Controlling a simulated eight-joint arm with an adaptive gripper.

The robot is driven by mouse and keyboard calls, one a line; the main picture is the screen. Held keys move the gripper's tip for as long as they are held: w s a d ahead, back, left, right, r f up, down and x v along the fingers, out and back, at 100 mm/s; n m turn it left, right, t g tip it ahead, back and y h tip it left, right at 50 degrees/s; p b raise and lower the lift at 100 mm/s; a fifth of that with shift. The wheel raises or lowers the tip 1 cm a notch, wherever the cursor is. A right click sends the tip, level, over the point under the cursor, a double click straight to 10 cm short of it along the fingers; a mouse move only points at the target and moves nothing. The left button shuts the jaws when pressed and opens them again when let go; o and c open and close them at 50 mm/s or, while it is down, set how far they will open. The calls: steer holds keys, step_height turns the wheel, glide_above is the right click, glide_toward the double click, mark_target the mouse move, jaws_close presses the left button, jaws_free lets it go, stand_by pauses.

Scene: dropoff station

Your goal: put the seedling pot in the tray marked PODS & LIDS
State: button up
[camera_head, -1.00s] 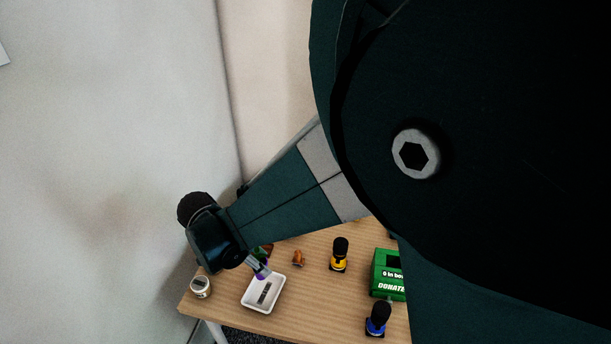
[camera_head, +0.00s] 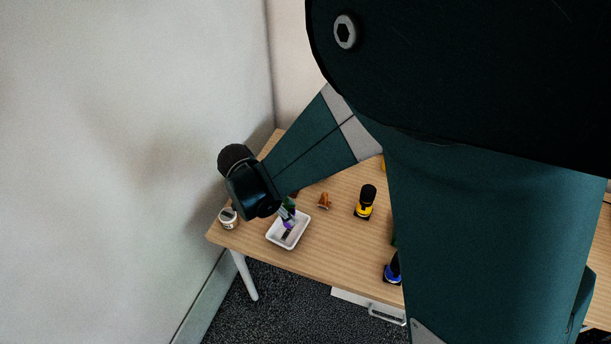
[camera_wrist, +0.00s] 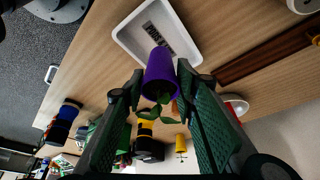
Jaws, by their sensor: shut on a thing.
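The seedling pot is a purple cup with green leaves; it shows in the wrist view (camera_wrist: 160,72) and as a small purple shape in the head view (camera_head: 289,223). My gripper (camera_wrist: 160,78) is shut on it, one finger on each side, with the leaves toward my palm. In the head view my gripper (camera_head: 287,211) points down at the white tray (camera_head: 272,236). The pot overlaps the tray in both views; I cannot tell whether it touches it.
A white jar (camera_head: 229,219) stands left of the tray near the table edge. A small orange-brown object (camera_head: 324,201), a yellow-and-black bottle (camera_head: 366,203) and a blue-and-black bottle (camera_head: 393,269) stand to the right. My arm hides much of the table's right side.

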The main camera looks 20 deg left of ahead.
steer(key=shift+f+b, duration=0.35)
steer(key=shift+f, duration=1.45)
steer(key=shift+f, duration=0.15)
steer(key=o, duration=0.9)
steer(key=p+v, duration=0.2)
steer(key=v, duration=1)
steer(key=shift+d+r, duration=0.1)
steer(key=shift+r, duration=0.15)
